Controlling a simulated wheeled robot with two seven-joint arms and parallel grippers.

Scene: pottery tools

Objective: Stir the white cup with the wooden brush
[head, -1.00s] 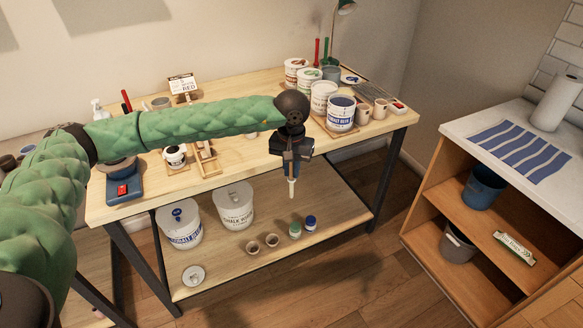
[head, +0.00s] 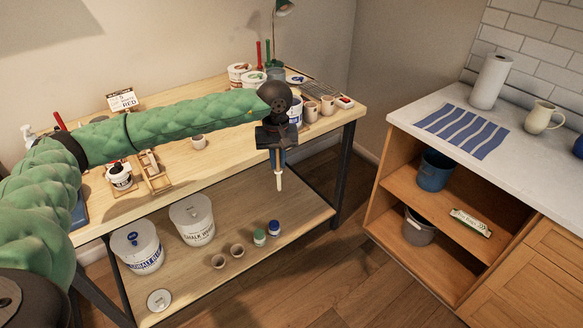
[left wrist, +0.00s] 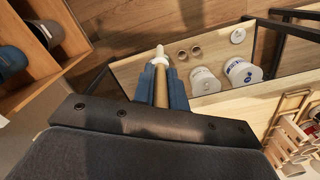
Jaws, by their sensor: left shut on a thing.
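My left gripper (head: 277,146) is shut on the wooden brush (head: 280,178), which hangs upright with its pale tip down, in front of the table's front edge. In the left wrist view the brush (left wrist: 161,84) sits between the blue fingers. Two more pale cups, one (head: 310,112) beside another (head: 327,106), stand at the table's right end. I cannot tell which of these is the white cup. My right gripper is out of view.
The wooden table (head: 228,150) has a lower shelf with a white bucket (head: 192,220), a Cobalt Blue bucket (head: 137,246) and small pots. Paint tubs at the back right are partly hidden by my arm. A counter (head: 405,118) with a cream jug (head: 543,117) stands right.

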